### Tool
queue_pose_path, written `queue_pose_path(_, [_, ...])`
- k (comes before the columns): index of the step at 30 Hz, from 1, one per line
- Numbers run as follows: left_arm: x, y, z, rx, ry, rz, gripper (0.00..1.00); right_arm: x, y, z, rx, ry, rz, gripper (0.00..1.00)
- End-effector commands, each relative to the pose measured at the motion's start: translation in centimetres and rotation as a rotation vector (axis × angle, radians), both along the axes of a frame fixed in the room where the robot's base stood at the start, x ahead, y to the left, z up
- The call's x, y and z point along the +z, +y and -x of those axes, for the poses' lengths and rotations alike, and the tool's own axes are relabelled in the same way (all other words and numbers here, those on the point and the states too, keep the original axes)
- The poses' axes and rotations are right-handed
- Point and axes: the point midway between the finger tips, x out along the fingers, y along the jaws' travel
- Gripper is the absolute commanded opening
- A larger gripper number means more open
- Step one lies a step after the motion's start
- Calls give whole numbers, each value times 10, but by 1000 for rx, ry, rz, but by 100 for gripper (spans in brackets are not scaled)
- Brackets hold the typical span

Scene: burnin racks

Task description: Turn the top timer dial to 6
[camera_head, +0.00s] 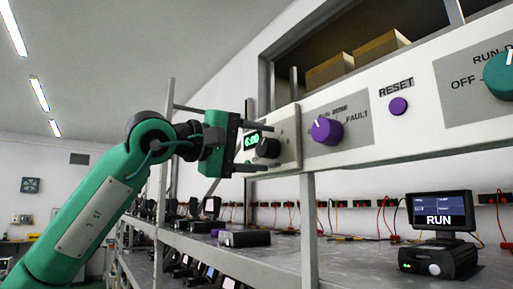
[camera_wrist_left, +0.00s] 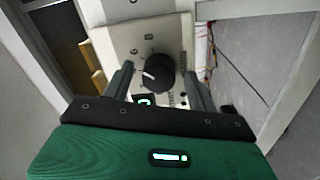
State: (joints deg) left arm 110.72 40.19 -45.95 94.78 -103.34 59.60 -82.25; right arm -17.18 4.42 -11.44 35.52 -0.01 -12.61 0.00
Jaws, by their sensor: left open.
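The timer dial (camera_head: 268,148) is a black round knob on a pale panel, left of the purple knob. It also shows in the wrist view (camera_wrist_left: 160,75) with a white pointer mark toward the left. A small display (camera_head: 251,141) beside it reads 6:00 in green. My left gripper (camera_head: 271,147) is open, its fingers above and below the dial in the head view. In the wrist view the fingers stand on either side of the dial with gaps visible, apart from it. The dial numbers are hard to read. My right gripper is not in view.
The panel beam carries a purple selector knob (camera_head: 327,131), a purple RESET button (camera_head: 398,105) and a green knob (camera_head: 499,75). Below, a shelf (camera_head: 350,262) holds a small RUN display (camera_head: 440,212) and several dark devices. A grey post (camera_head: 309,230) stands under the beam.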

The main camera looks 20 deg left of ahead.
Motion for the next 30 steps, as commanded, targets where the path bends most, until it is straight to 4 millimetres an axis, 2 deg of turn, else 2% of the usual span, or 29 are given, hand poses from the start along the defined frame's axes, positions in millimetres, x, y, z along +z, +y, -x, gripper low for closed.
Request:
queue_pose_path(7, [-2, 10, 11, 1, -2, 2, 58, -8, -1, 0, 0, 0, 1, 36])
queue_pose_path(21, [-7, 72, 88, 1, -2, 2, 58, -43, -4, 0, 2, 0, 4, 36])
queue_pose_path(25, [-6, 82, 100, 0, -2, 1, 58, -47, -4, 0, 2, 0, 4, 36])
queue_pose_path(30, [-6, 87, 106, 0, 1, -1, 58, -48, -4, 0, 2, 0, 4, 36])
